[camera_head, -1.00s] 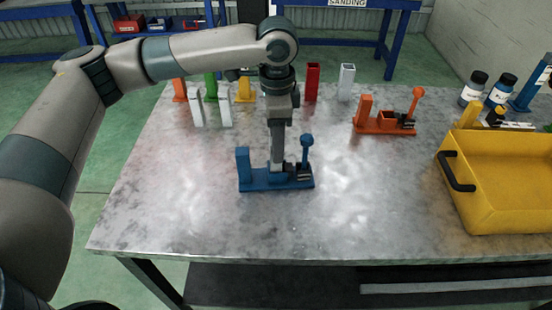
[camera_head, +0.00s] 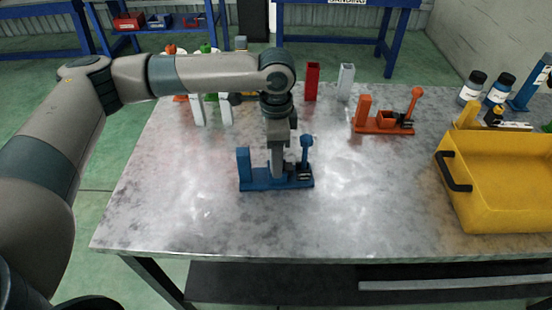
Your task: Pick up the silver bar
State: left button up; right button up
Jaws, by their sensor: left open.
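My left gripper (camera_head: 278,164) points down over the blue fixture (camera_head: 256,184) near the middle of the table. Its jaws are open, low between the fixture's upright block and its round-headed post. A narrow grey upright shape is at the fixture's middle; I cannot tell how much is finger and how much is a bar standing there. A light silver-grey upright bar (camera_head: 346,82) stands apart at the back of the table, right of a red one (camera_head: 312,82). Two whitish upright pieces (camera_head: 198,109) stand at the back left. My right gripper is not in view.
An orange fixture (camera_head: 378,127) stands at the back right. A yellow bin (camera_head: 490,200) with a black handle fills the right side, with bottles (camera_head: 500,90) behind it. My left arm covers part of the back-left row. The front of the metal table (camera_head: 290,230) is clear.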

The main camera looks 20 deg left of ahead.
pick_arm(q)
jog(key=c, duration=0.3)
grip_shut()
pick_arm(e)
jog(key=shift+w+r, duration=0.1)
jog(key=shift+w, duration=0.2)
pick_arm(q)
jog(key=shift+r, duration=0.15)
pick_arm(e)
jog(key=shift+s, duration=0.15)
pick_arm(q)
jog(key=shift+r, duration=0.5)
notch_tip(320, 180, up, 17)
jog(key=b, duration=0.2)
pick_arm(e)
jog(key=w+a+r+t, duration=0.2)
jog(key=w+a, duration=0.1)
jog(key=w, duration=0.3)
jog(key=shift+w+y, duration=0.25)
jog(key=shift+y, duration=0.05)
